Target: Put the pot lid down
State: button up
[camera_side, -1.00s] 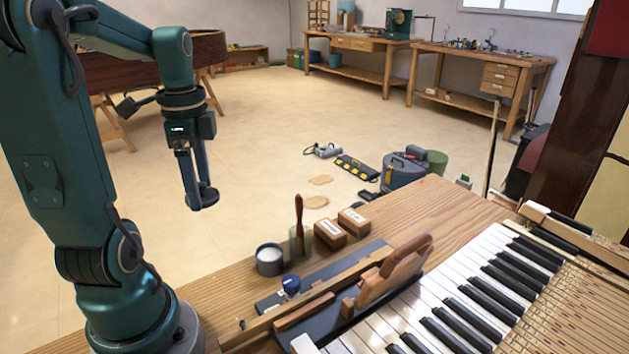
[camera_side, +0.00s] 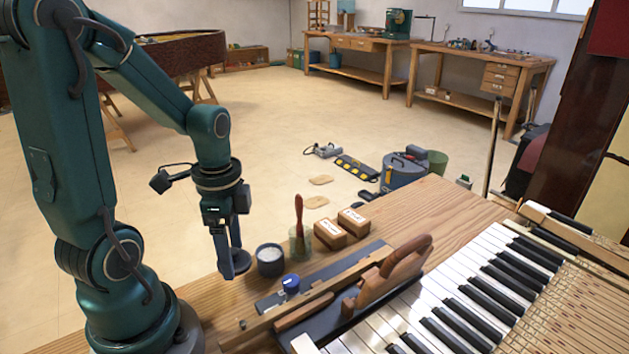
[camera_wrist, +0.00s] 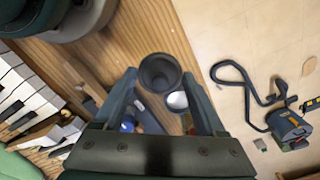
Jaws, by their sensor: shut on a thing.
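My gripper (camera_side: 230,258) is shut on the dark round pot lid (camera_side: 240,263) and points down. It holds the lid up, left of the open pot and apart from it in the side view. In the wrist view the lid (camera_wrist: 159,72) shows as a dark round shape between the fingertips of my gripper (camera_wrist: 160,80). The dark pot (camera_side: 270,265) stands upright on the wooden bench and shows white contents. In the wrist view its pale opening (camera_wrist: 177,101) lies just beyond the lid. The exact gap between lid and bench cannot be told.
A red-handled brush stands in a jar (camera_side: 299,240) behind the pot, near two small boxes (camera_side: 329,234). A blue-capped item (camera_side: 291,284) sits on a dark tray (camera_side: 267,303). A wooden plane (camera_side: 390,275) and piano keys (camera_side: 470,270) lie right. Bare bench (camera_side: 205,298) shows front left.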

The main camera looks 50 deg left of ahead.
aim_at(238, 284)
jog(key=shift+f, duration=2.4)
jog(key=shift+f, duration=0.1)
jog(key=o, duration=1.3)
jog(key=shift+c, duration=0.2)
notch_tip(238, 284, up, 12)
jog(key=shift+r, duration=0.1)
jog(key=shift+d+r, duration=0.1)
jog(key=shift+d, duration=0.1)
jog(key=d+r+n+t, duration=0.3)
jog(key=d+n+t, duration=0.2)
jog(key=d, duration=0.4)
jog(key=shift+n+t, duration=0.3)
jog(key=shift+n, duration=0.6)
